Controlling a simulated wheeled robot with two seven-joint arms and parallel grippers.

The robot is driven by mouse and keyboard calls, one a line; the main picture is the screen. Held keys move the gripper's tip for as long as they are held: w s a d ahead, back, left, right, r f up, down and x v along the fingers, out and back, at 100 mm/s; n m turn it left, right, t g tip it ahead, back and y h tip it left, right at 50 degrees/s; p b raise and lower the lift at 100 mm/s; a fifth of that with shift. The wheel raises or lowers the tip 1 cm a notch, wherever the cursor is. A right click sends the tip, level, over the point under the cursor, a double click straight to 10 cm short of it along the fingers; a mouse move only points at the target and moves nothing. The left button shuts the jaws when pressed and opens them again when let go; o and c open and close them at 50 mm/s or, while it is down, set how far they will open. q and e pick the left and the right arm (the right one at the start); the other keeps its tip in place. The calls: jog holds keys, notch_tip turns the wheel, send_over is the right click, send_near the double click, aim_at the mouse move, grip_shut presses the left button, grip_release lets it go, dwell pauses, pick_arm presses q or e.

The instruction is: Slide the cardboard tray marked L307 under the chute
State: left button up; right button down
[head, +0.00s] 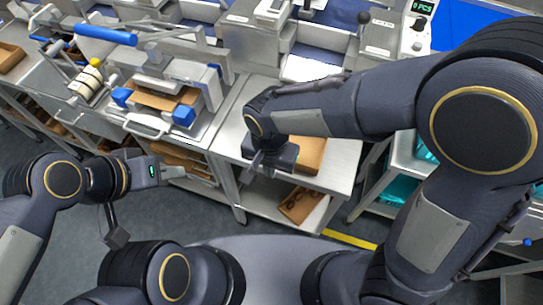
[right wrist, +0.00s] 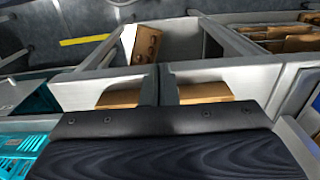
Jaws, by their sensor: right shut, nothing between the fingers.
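A brown cardboard tray (head: 309,156) sits on the steel table (head: 342,165), partly hidden behind my right gripper; no marking on it is readable. My right gripper (head: 262,172) is shut and empty, low at the tray's left side; I cannot tell if it touches. In the right wrist view, cardboard shows on both sides of a dark gripper part, at the left (right wrist: 118,96) and the right (right wrist: 205,92). A bright white plate (head: 308,69) stands behind the table; I cannot tell if it is the chute. My left gripper (head: 178,172) is away to the left; its finger opening is unclear.
Another cardboard piece with dark marks (head: 300,206) lies on the shelf below the table. A press-like machine with a blue handle (head: 105,35) stands left. Turquoise crates (head: 400,190) are on the right. A scale display (head: 422,7) is at the back. Yellow tape (head: 349,239) marks the floor.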

pick_arm(q)
jog(key=shift+r+p, duration=0.55)
pick_arm(e)
jog(key=shift+w+d+f, duration=0.2)
jog(key=shift+w+f, duration=0.3)
jog(key=shift+w, duration=0.15)
jog(key=shift+w+d+f, duration=0.25)
jog(key=shift+w+f, duration=0.3)
jog(key=shift+w, duration=0.05)
jog(key=shift+w+d+f, duration=0.2)
jog(key=shift+w+f, duration=0.3)
jog(key=shift+w, duration=0.15)
